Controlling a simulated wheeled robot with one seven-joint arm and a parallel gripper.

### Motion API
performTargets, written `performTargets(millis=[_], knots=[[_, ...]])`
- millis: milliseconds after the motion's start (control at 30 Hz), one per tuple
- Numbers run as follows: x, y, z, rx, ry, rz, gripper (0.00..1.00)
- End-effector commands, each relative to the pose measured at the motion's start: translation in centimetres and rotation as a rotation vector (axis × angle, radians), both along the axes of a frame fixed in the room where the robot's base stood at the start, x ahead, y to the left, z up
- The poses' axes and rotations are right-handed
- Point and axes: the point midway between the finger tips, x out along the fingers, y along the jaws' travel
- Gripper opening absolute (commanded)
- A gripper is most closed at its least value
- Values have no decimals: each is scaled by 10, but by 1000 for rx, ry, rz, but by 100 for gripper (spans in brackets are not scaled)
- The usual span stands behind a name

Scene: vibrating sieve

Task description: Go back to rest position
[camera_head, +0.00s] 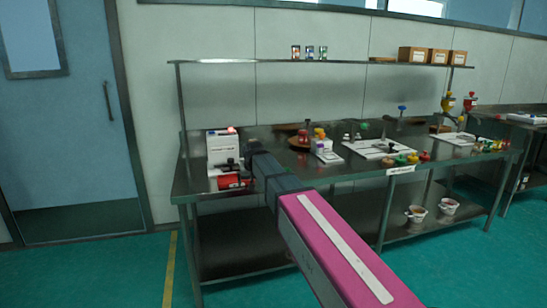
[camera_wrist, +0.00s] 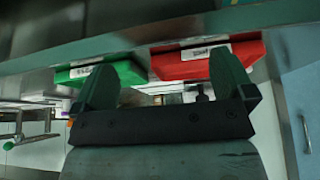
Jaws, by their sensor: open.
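My pink and grey arm reaches across to the left end of the steel table. My gripper (camera_head: 250,160) is at its end, beside a white machine (camera_head: 221,147) with a lit red lamp on top. A red object (camera_head: 231,182) shows just below it. In the wrist view my gripper (camera_wrist: 161,80) has its two dark fingers wide apart with nothing held between them. Beyond the fingers are a red block (camera_wrist: 190,61) and a green block (camera_wrist: 70,74), each with a small white label. I cannot tell whether the fingers touch either block.
The steel table (camera_head: 262,187) holds white boards (camera_head: 380,149) and colourful small items to the right. A shelf (camera_head: 230,62) above carries jars (camera_head: 309,52) and brown boxes (camera_head: 412,55). White buckets (camera_head: 416,213) stand on the lower shelf. A blue door (camera_head: 60,120) is at left; green floor is clear before it.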

Motion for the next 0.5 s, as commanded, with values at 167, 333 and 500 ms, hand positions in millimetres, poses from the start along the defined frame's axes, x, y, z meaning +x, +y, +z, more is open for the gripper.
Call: performTargets(millis=[167, 333, 500], knots=[[-26, -52, -48, -19, 62, -34, 100], [-70, -120, -109, -38, 152, -84, 100], [-125, -184, -165, -50, 251, -134, 100]])
